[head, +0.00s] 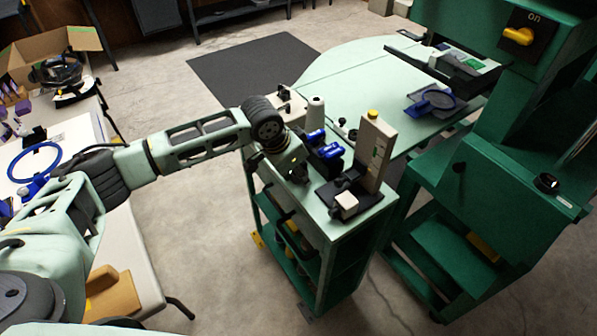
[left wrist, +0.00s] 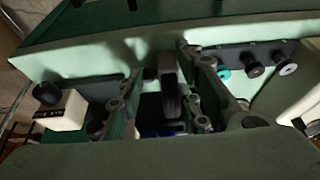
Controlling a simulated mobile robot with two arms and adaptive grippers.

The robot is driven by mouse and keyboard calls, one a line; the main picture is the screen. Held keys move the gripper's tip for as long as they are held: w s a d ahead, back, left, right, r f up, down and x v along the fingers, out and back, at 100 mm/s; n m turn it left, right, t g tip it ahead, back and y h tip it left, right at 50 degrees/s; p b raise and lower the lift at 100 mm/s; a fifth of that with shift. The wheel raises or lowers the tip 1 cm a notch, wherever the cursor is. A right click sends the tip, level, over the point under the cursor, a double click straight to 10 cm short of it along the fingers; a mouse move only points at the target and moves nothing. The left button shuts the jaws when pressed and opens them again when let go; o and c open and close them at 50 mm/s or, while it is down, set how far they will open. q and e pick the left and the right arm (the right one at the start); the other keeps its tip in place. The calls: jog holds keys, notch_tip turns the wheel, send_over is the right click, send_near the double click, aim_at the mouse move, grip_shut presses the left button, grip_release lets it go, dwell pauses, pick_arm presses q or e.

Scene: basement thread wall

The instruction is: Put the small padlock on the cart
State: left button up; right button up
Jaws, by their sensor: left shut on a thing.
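The cart (head: 345,240) is a green wheeled unit with a pale top and open shelves, right of centre in the head view. My left gripper (head: 298,172) is over the left part of the cart top, pointing down, low among the things there. In the left wrist view the gripper (left wrist: 168,95) is shut on a small dark grey thing, which looks like the small padlock (left wrist: 171,88). The padlock is hidden by the gripper in the head view, and I cannot tell whether it touches the cart top. My right gripper is not in view.
A pale green table (head: 350,75) stands behind. A large green machine (head: 480,175) is at the right.

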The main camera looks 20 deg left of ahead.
pick_arm(q)
jog(key=shift+s+f, duration=0.3)
jog(key=shift+f, duration=0.15)
jog(key=o, duration=0.9)
jog(key=shift+f, duration=0.15)
jog(key=shift+c, duration=0.2)
jog(key=o, duration=0.4)
jog(key=shift+f, duration=0.1)
jog(key=shift+c, duration=0.2)
jog(key=shift+w+f, duration=0.1)
jog(key=w+v, duration=0.1)
jog(key=v, duration=1.2)
jog(key=shift+r+b, duration=0.3)
jog(key=shift+r, duration=0.25)
jog(key=shift+d, duration=0.1)
